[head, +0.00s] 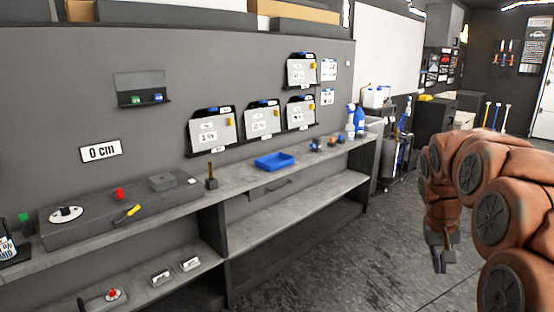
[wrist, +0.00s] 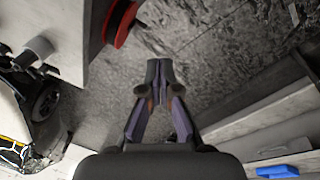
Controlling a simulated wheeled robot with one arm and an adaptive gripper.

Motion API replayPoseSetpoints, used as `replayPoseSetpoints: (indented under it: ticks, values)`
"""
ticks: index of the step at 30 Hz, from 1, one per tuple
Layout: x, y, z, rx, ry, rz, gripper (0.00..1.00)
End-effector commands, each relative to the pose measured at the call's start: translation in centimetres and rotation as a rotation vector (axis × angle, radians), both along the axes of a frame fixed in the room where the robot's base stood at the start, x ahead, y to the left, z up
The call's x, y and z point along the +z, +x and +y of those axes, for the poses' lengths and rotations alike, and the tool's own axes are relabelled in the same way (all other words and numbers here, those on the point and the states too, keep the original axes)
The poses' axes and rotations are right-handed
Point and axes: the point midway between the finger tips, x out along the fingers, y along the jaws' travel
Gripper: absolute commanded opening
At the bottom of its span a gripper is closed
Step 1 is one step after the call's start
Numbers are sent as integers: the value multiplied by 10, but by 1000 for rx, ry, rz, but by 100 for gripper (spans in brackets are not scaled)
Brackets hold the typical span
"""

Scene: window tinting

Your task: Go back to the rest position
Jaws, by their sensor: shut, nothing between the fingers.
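My gripper (head: 440,258) hangs at the end of my orange-brown arm at the right of the head view, pointing down over the open floor. In the wrist view my gripper (wrist: 159,75) has its fingertips together with nothing between them. It is apart from the workbench (head: 335,155) and touches no object that I can see.
The bench along the left wall holds a blue tray (head: 275,161), a yellow-handled tool (head: 127,214) and spray bottles (head: 360,120). A red disc-shaped part (wrist: 120,24) and a wheel (wrist: 46,102) show in the wrist view. Dark floor (head: 350,255) is clear between bench and arm.

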Motion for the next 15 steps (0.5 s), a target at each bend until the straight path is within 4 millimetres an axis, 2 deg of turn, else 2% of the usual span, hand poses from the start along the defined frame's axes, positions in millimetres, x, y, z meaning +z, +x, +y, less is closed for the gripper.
replayPoseSetpoints:
  ticks: [1,6,15]
  values:
    - [2,-12,15,23,11,8,0]
    - [0,-54,58,89,54,42,0]
    - [-10,-138,122,186,122,101,0]
